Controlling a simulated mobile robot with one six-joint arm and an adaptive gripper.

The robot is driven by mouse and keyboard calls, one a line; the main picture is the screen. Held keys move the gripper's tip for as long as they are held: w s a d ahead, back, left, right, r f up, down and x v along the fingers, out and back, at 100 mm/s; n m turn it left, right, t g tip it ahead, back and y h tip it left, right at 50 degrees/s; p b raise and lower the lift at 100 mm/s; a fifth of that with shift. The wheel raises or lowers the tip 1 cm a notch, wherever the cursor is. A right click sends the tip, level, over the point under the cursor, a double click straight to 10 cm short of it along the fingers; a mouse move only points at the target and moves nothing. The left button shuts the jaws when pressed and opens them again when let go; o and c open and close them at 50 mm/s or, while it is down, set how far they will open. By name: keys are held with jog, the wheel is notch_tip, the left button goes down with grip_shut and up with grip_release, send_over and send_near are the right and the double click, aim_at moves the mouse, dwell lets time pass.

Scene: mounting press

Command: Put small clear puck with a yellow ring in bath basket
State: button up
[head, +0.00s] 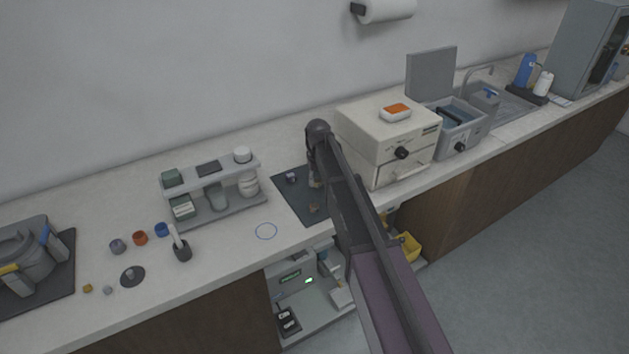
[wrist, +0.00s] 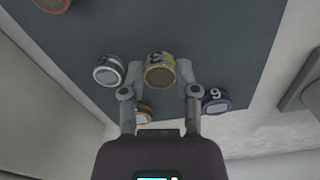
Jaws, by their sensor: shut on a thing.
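The small clear puck with a yellow ring (wrist: 160,72) is between my fingertips in the wrist view, its round brownish face toward the camera. My gripper (wrist: 160,80) is shut on it, with one finger on each side. In the head view my gripper (head: 314,181) is over the dark mat (head: 287,196), and my arm hides much of that spot. I cannot tell whether the puck touches the mat. The bath (head: 458,140) stands right of the cream oven-like box, with a dark basket (head: 453,114) in its open top.
Near the held puck are a silver-white puck (wrist: 108,71), a purple puck marked 9 (wrist: 216,100) and an orange-ringed puck (wrist: 145,112). A reddish puck (wrist: 52,4) is farther off. The cream box (head: 390,140) stands between mat and bath. A rack (head: 212,193) is left.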

jog(key=shift+r+p, duration=0.7)
jog(key=shift+r, duration=0.25)
jog(key=s+d, duration=0.1)
jog(key=s, duration=0.4)
jog(key=s+d+r+p, duration=0.1)
jog(key=s, duration=0.4)
jog(key=s+d, duration=0.2)
jog(key=s, duration=0.3)
jog(key=shift+s+r+p, duration=0.25)
jog(key=shift+r+p, duration=0.1)
